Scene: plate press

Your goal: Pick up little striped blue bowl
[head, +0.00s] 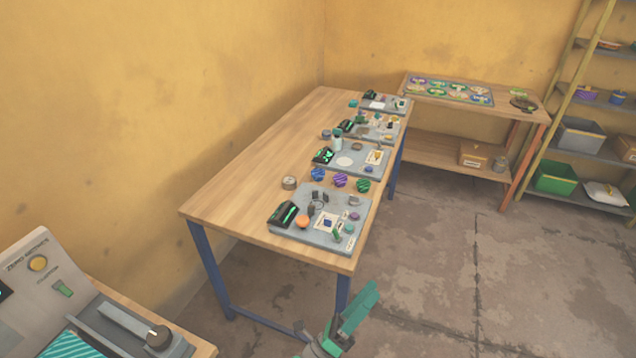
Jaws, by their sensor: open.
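A little striped blue bowl (318,174) sits on the wooden table (235,175), at the left end of a short row. A striped purple bowl (340,180) and a striped green bowl (363,186) stand to its right. My gripper (356,308) is at the bottom of the view, in front of the table's near end. It is open and holds nothing visible. It is well apart from the blue bowl.
Grey work trays (320,242) with small parts line the table's right side. A round tin (289,183) stands left of the blue bowl. A grey machine (60,285) is at the lower left. A shelf rack (565,100) stands far right. The floor right of the table is clear.

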